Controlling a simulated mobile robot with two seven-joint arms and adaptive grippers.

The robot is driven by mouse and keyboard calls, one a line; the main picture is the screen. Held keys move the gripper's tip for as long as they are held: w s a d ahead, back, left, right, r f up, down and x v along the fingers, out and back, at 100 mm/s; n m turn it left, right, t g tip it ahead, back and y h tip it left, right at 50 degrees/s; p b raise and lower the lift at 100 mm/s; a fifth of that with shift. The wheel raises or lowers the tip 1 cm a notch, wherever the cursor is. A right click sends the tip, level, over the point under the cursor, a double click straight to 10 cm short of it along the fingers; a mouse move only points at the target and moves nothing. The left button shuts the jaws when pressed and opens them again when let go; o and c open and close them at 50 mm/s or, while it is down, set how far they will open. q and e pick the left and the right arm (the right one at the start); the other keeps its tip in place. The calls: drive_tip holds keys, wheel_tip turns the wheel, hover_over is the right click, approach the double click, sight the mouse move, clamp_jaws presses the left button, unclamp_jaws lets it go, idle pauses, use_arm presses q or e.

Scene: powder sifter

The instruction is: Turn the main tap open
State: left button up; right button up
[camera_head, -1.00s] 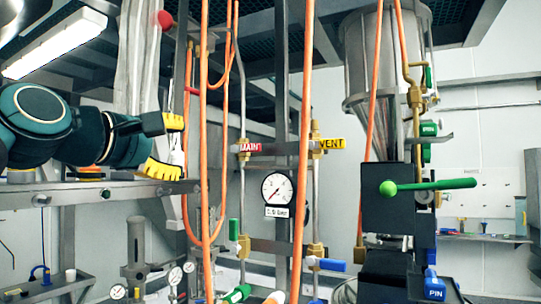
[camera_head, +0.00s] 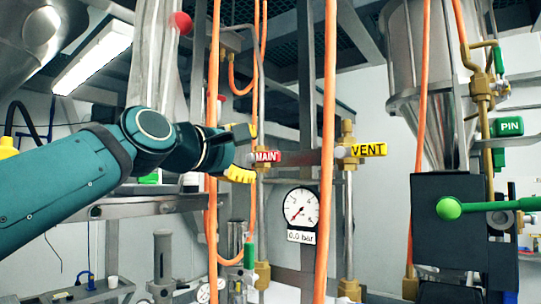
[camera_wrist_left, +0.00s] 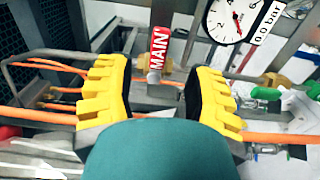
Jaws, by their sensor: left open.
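The main tap shows as a red handle marked MAIN (camera_head: 268,156) on a vertical pipe, left of the pressure gauge (camera_head: 301,207), which reads 0.0 bar. In the left wrist view the red MAIN handle (camera_wrist_left: 158,48) lies ahead of the jaws, between them in the picture. My left gripper (camera_head: 246,154) is open, with yellow finger pads, just left of the handle in the head view. In the left wrist view my left gripper (camera_wrist_left: 158,92) has nothing between its fingers. I cannot tell any contact with the handle. My right gripper is not in view.
A yellow VENT handle (camera_head: 368,150) sits on a brass valve to the right. Orange hoses (camera_head: 328,120) hang in front of the panel, one beside my left gripper. A green lever (camera_head: 480,207) juts from the dark block under the steel hopper (camera_head: 425,60) at right.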

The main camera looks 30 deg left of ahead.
sight(267, 156)
use_arm(q)
drive_tip(key=w, duration=0.2)
drive_tip(key=w+p, duration=0.1)
drive_tip(key=w, duration=0.4)
drive_tip(key=shift+w+d, duration=0.1)
drive_tip(key=shift+d, duration=0.15)
drive_tip(key=shift+o, duration=0.2)
clamp_jaws()
drive_tip(key=shift+r, duration=0.1)
